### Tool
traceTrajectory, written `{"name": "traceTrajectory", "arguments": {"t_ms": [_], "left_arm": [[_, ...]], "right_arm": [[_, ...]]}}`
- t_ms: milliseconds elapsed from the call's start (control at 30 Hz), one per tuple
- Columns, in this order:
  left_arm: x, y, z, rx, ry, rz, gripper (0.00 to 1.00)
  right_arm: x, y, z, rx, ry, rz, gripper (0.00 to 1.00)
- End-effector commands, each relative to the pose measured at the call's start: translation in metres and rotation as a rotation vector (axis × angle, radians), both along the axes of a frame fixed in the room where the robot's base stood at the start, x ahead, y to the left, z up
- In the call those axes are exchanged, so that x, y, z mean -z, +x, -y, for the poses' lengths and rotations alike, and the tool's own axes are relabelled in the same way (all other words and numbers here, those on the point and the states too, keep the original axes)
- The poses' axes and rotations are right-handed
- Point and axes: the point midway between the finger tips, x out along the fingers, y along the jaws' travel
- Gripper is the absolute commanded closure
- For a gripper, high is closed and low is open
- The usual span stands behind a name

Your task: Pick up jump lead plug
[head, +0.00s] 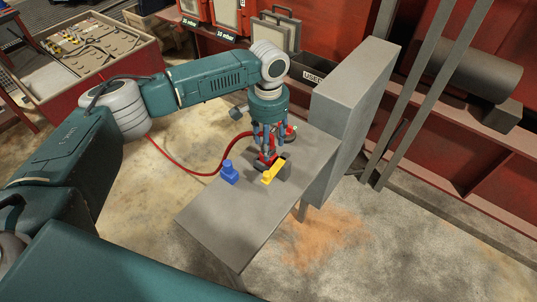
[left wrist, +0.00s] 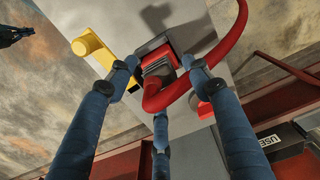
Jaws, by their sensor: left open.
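The jump lead plug (left wrist: 158,64) is a red ribbed piece on a red cable. In the left wrist view it lies between the fingers of my left gripper (left wrist: 160,82), by a dark grey block. In the head view the plug (head: 264,161) is partly hidden under my left gripper (head: 269,149), which points down over the grey table (head: 225,215). The gripper's blue fingers are spread around the plug; whether any touches it I cannot tell.
A yellow piece (head: 271,174) and a blue piece (head: 229,172) stand close by the plug. The red cable (head: 195,172) runs off left over the table edge. A tall grey box (head: 350,100) stands at the right. The table's front is clear.

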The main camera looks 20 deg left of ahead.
Motion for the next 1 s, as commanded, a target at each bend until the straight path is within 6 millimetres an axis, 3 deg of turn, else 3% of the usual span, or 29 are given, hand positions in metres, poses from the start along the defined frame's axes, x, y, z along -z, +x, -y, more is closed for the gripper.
{"name": "traceTrajectory", "arguments": {"t_ms": [133, 367, 433, 633, 1000], "left_arm": [[0.014, 0.0, 0.0, -0.001, 0.0, 0.0, 0.5], [0.018, 0.001, 0.0, 0.0, 0.0, 0.002, 0.5], [0.018, 0.0, 0.0, 0.0, 0.0, 0.002, 0.58], [0.017, 0.0, 0.0, 0.0, -0.001, 0.002, 0.98], [0.015, 0.001, 0.0, 0.0, -0.001, 0.004, 1.0]], "right_arm": [[-0.007, 0.017, -0.002, 0.0, 0.004, 0.026, 1.0], [-0.006, 0.009, -0.001, 0.0, 0.002, 0.013, 1.0], [-0.005, 0.004, 0.0, 0.0, 0.0, 0.006, 1.0], [-0.005, -0.004, 0.0, 0.0, 0.0, -0.005, 1.0], [-0.005, -0.001, 0.001, 0.001, -0.001, -0.001, 1.0]]}}
